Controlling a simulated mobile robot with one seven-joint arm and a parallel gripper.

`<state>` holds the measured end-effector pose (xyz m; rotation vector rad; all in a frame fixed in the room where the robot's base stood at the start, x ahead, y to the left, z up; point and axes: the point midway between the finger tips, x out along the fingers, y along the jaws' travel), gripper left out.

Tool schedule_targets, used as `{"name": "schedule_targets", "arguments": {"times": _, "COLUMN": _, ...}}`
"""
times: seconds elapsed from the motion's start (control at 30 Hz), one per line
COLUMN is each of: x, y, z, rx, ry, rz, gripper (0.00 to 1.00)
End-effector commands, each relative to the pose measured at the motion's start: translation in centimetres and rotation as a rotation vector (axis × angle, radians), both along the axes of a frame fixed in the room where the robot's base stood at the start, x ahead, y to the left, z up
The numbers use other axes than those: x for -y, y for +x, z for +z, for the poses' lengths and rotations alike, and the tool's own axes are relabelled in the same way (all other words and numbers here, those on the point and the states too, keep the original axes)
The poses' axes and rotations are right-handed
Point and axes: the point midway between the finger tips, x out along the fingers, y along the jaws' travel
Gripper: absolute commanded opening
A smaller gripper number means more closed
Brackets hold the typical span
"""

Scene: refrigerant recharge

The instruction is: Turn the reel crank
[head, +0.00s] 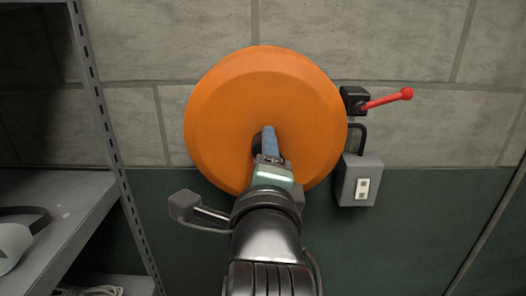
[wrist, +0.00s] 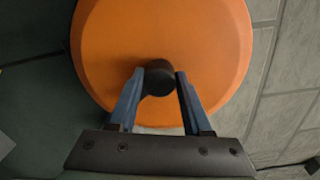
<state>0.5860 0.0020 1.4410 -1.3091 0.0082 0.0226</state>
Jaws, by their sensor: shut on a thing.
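The large round orange reel (head: 222,100) is mounted on the wall and fills much of the wrist view (wrist: 205,40). A black cylindrical knob (wrist: 159,76), which looks like the crank handle, stands out from its face below the middle. My gripper (head: 269,132) reaches up to the reel's face from below. In the wrist view its two blue fingers sit on either side of the black knob, shut on it. In the head view the knob is mostly hidden behind the fingers, and no crank arm can be made out.
A red-tipped lever (head: 388,100) on a black mount and a grey outlet box (head: 359,181) are on the wall just right of the reel. A grey metal shelf unit (head: 72,205) with items on it stands at the left. The green lower wall at right is clear.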

Motion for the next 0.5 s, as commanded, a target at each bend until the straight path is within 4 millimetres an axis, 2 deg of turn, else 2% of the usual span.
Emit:
{"name": "schedule_targets", "arguments": {"times": 0.03, "x": 0.32, "y": -0.03, "z": 0.13, "rx": 0.004, "ry": 0.000, "rz": -0.008, "gripper": 0.51}}
{"name": "schedule_targets", "arguments": {"times": 0.2, "x": 0.24, "y": -0.02, "z": 0.06, "rx": 0.002, "ry": 0.000, "rz": -0.006, "gripper": 0.79}}
{"name": "schedule_targets", "arguments": {"times": 0.5, "x": 0.07, "y": -0.10, "z": -0.04, "rx": -0.001, "ry": -0.001, "rz": -0.002, "gripper": 0.79}}
